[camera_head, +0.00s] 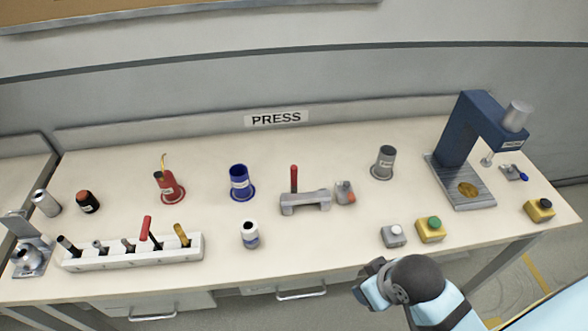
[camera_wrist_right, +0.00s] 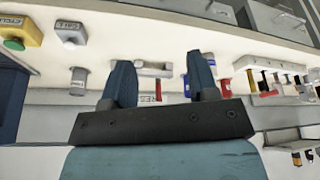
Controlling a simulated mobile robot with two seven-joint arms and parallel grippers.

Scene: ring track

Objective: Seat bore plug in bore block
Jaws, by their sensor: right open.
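A low grey metal block (camera_head: 305,204) with raised ends, which looks like the bore block, sits mid-bench with a red-handled tool (camera_head: 294,178) upright at it. A small grey piece with an orange part (camera_head: 345,192) stands at its right end. I cannot tell for sure which piece is the bore plug. My right gripper (camera_head: 368,282) is at the bench's front edge, apart from these things. In the right wrist view my right gripper (camera_wrist_right: 161,66) is open and empty, with the grey block (camera_wrist_right: 153,69) showing beyond, between its fingers. My left gripper is out of view.
A blue press (camera_head: 465,145) stands at the right. Grey (camera_head: 393,236) and green-topped (camera_head: 431,229) button boxes sit near the front edge. Grey (camera_head: 384,162), blue (camera_head: 240,182) and red (camera_head: 169,185) cups stand behind. A white tool rack (camera_head: 130,253) is at the left.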

